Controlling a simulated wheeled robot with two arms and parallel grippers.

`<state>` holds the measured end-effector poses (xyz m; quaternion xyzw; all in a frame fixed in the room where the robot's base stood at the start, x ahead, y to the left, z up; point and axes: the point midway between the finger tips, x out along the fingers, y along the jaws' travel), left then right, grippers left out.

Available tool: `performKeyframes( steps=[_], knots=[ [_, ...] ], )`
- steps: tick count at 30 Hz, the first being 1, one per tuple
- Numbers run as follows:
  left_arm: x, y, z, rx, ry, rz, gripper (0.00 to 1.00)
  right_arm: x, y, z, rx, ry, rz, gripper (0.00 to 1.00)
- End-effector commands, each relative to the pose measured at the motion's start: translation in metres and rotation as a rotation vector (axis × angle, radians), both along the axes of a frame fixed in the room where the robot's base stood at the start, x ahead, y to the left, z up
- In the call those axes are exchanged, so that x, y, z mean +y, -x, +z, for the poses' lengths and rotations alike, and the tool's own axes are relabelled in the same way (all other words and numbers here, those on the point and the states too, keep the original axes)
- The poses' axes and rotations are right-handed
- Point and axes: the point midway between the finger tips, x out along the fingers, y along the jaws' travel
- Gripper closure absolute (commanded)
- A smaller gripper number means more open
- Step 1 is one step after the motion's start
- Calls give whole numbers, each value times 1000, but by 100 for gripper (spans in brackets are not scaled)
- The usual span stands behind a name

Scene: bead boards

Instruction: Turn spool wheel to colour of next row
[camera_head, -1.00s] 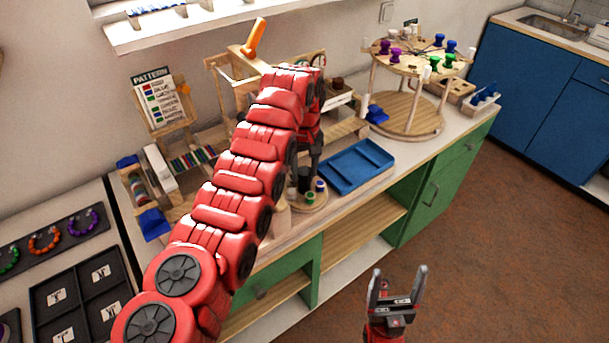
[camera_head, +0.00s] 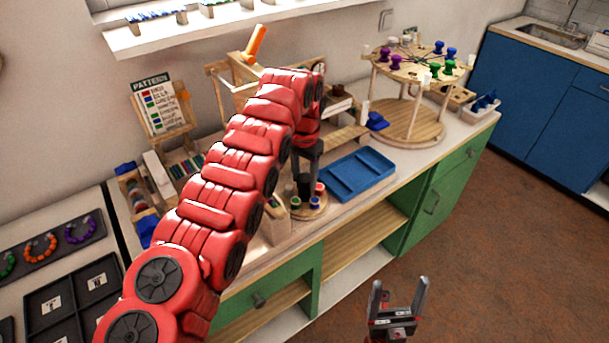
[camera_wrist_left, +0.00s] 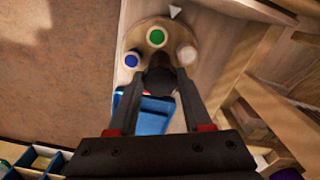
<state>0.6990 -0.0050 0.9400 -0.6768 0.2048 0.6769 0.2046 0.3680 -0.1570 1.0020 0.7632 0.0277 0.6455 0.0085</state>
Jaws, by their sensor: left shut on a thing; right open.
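The spool wheel is a small round wooden disc (camera_head: 306,212) on the bench, with green (camera_head: 295,202), blue (camera_head: 314,203) and red (camera_head: 319,188) spools in the head view. In the left wrist view, the wheel (camera_wrist_left: 137,37) shows the green spool (camera_wrist_left: 155,37), blue spool (camera_wrist_left: 131,59) and a whitish spool (camera_wrist_left: 187,55). A white triangular pointer (camera_wrist_left: 175,12) lies off its rim, nearest the green spool. My left gripper (camera_wrist_left: 160,85) is shut on the wheel's dark centre knob (camera_wrist_left: 158,76). My right gripper (camera_head: 398,296) is open and empty, in front of the bench. The pattern board (camera_head: 158,108) stands behind.
A blue tray (camera_head: 358,176) lies right of the wheel. A tiered round stand with coloured pegs (camera_head: 415,66) is at the bench's right. My left arm hides part of the bench. A black tray (camera_head: 75,295) is at lower left.

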Motion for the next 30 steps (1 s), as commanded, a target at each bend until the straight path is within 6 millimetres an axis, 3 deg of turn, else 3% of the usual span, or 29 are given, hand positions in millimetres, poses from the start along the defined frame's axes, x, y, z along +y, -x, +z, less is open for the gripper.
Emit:
performKeyframes(
  steps=[15,30],
  knots=[
    [0,0,1,-2,0,-309,100,0,0,6,0,0,0,20],
    [0,-1,1,-3,0,-357,100,0,0,6,0,0,0,20]
  ],
)
